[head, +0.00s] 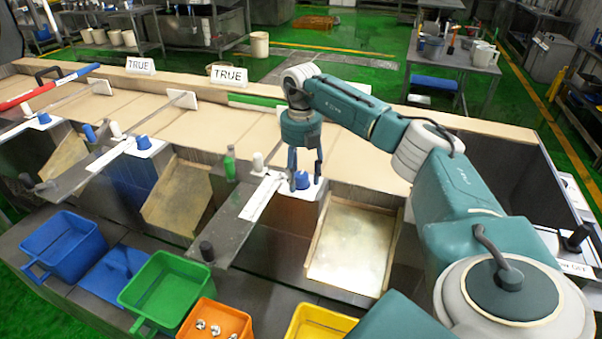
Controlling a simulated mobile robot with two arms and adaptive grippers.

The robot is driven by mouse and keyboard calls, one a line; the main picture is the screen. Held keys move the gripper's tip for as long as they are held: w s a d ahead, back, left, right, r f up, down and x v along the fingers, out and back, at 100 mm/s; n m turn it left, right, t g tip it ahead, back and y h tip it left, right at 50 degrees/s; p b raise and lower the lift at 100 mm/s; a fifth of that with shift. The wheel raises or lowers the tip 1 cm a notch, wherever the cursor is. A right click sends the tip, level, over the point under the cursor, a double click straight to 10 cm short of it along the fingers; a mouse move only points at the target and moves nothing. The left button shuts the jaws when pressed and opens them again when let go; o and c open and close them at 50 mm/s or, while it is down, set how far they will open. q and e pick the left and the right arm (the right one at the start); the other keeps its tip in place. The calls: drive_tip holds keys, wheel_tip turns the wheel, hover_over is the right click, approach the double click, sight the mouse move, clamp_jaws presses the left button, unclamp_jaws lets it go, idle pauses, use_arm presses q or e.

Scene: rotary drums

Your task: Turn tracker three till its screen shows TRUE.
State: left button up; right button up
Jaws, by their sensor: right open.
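My right gripper (305,183) points down with its fingers apart, one on each side of a blue knob (302,179). I cannot tell whether the fingers touch the knob. The knob sits on a white plate at the end of a grey ledge, beside a white peg (257,162). Two small white screens at the back, the left screen (140,66) and the right screen (229,75), both read TRUE. No third screen can be made out; my right arm covers part of the back edge. My left gripper is not in view.
More blue knobs stand to the left, one near (143,142) and one farther left (44,118). In front are a blue bin (63,245), a green bin (165,290), an orange bin (215,320) and a yellow bin (320,323).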

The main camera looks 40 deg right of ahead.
drive_tip(key=shift+c, duration=0.6)
drive_tip(key=c, duration=1)
drive_tip(key=shift+c, duration=0.2)
drive_tip(key=shift+n, duration=0.3)
drive_tip(key=n+p, duration=0.1)
drive_tip(key=n, duration=0.3)
drive_tip(key=shift+n, duration=0.3)
drive_tip(key=n, duration=0.3)
drive_tip(key=shift+n, duration=1.7)
